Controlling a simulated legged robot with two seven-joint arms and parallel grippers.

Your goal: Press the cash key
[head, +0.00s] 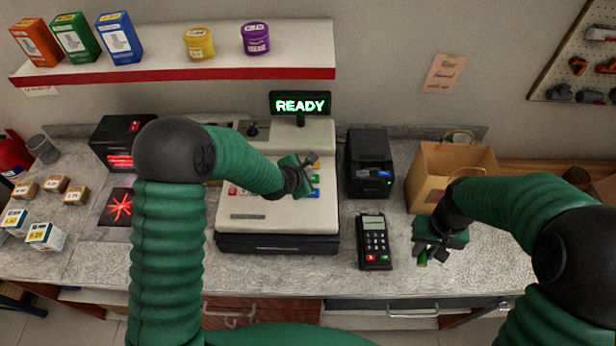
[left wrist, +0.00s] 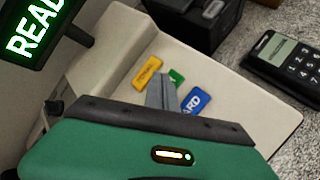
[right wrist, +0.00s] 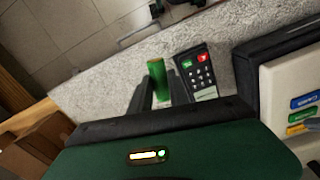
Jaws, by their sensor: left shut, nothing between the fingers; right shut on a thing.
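The cash register (head: 275,215) stands mid-counter with coloured keys at its right side. In the left wrist view a yellow-orange key (left wrist: 148,71), a green key (left wrist: 176,77) and a blue key (left wrist: 197,102) ending in "ARD" lie in a row. The green key is partly hidden by my left gripper (left wrist: 165,82); no "cash" label is readable there. My left gripper (head: 306,165) is shut and empty, over the green key; I cannot tell whether it touches. My right gripper (head: 430,254) is shut on a green cylinder-like thing (right wrist: 157,78), above the counter.
The register display (head: 300,105) reads "READY". A card terminal (head: 374,242) and a black printer (head: 370,163) stand right of the register, with a paper bag (head: 445,165) beyond. A scanner (head: 118,143) stands left. The front right counter is clear.

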